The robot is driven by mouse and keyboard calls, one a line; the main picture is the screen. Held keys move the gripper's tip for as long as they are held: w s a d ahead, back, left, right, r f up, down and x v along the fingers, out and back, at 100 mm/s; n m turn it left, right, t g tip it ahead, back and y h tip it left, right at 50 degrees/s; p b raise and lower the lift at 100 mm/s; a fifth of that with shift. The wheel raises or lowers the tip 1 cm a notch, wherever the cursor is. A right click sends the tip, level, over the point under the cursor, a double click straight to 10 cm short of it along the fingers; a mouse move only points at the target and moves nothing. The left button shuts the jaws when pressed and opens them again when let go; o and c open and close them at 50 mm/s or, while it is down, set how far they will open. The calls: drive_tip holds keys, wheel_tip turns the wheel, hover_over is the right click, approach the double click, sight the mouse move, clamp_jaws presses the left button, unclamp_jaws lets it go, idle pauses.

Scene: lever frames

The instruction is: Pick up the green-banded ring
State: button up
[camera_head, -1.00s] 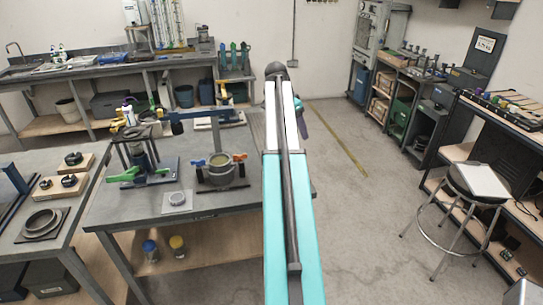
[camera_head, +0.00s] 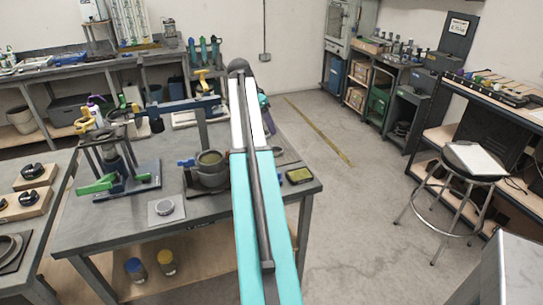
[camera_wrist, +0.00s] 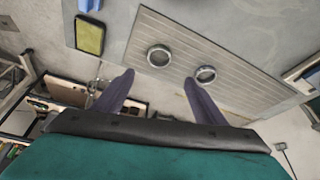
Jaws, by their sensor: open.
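Two metal rings lie apart on a ribbed pale plate (camera_wrist: 228,58) in the wrist view: a left ring (camera_wrist: 158,56) and a right ring (camera_wrist: 205,74). I cannot make out a green band on either, so I cannot tell which is the green-banded ring. My gripper (camera_wrist: 159,77) is open and empty, its two dark fingers spread, with the rings beyond the fingertips in the picture.
A grey pot (camera_head: 210,169) and a green-handled press stand (camera_head: 118,170) are left of my arm. Open floor lies right, before a stool (camera_head: 473,160).

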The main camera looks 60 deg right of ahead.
drive_tip(key=shift+w, duration=0.1)
idle(0.3)
drive_tip(key=p, duration=0.2)
approach(275, 147)
drive_tip(key=shift+s+a+f, duration=0.15)
drive_tip(key=shift+s+f, duration=0.25)
drive_tip(key=shift+f, duration=0.2)
drive_tip(key=shift+s+a+f, duration=0.15)
drive_tip(key=shift+s+f, duration=0.25)
drive_tip(key=shift+f, duration=0.2)
drive_tip(key=shift+s+d+f, duration=0.15)
drive_tip(key=shift+s+f, duration=0.05)
drive_tip(key=shift+f, duration=0.3)
drive_tip(key=shift+p+x, duration=0.85)
drive_tip(key=shift+x, duration=1.2)
drive_tip(key=c, duration=1.2)
